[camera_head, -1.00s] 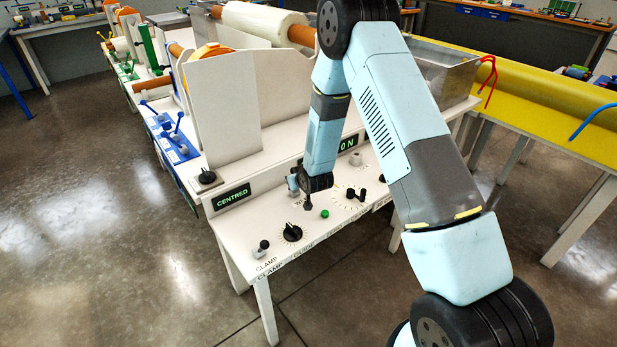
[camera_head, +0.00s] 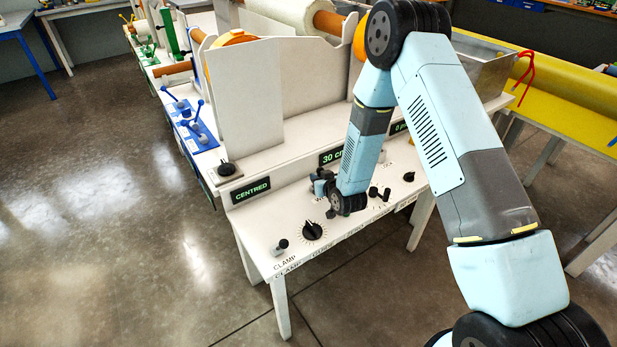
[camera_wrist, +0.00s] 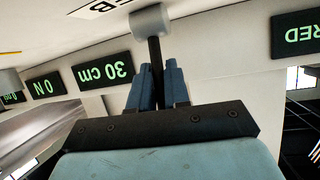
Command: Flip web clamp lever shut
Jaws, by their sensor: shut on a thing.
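In the wrist view a lever with a black stem and a grey rounded end (camera_wrist: 152,20) stands between the two blue-grey fingers of my gripper (camera_wrist: 157,82). The fingers are shut on its stem, and the grey end sticks out past the tips. The picture is upside down; part of a label reading "EB" (camera_wrist: 103,5) shows beside the lever, so I take it for the web clamp lever. In the head view my gripper (camera_head: 320,184) is over the white control panel (camera_head: 262,222), mostly hidden behind my wrist. The lever's base and exact tilt are hidden.
A grey-topped switch (camera_head: 281,246) by the "CLAMP" label and a black dial (camera_head: 313,230) are at the panel's left. Green-lettered displays (camera_head: 250,190) line the ledge behind.

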